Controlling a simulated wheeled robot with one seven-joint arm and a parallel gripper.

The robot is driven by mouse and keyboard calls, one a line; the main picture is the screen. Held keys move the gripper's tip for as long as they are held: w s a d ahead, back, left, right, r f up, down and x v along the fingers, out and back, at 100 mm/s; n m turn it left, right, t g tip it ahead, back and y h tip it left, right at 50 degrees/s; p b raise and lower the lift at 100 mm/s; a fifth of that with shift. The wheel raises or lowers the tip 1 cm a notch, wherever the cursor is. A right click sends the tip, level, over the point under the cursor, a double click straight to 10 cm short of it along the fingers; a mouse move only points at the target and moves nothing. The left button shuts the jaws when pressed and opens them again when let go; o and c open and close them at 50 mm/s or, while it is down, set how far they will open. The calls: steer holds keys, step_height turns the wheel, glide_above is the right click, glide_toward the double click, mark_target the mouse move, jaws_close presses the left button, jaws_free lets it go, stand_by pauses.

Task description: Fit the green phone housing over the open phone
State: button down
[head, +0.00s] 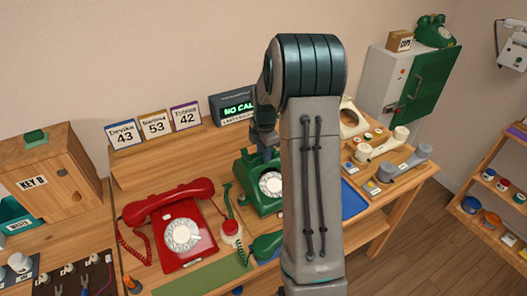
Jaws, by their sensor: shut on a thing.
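The green phone housing (248,196) is in the middle of the bench, right of the red phone, with a white dial (270,183) showing at its front. My gripper (266,150) is at the top of the housing and shut on it; its fingertips are small and partly hidden. My arm covers the housing's right side. The open phone cannot be made out; it may be under the housing or behind my arm. I cannot tell whether the housing is raised or seated. A green handset (267,246) lies in front of it.
A red phone (180,230) stands left, with a small red-and-white part (231,232) and green cord beside the housing. A blue mat (354,197) shows right of my arm. A sign (236,108) and number cards stand behind.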

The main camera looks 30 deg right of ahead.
steer(key=shift+f+b, duration=0.7)
steer(key=shift+f, duration=0.25)
steer(key=c, duration=1)
jaws_free()
step_height(320, 180, up, 14)
steer(key=shift+s+b, duration=0.3)
steer(key=shift+s, duration=0.05)
steer(key=shift+f, duration=0.1)
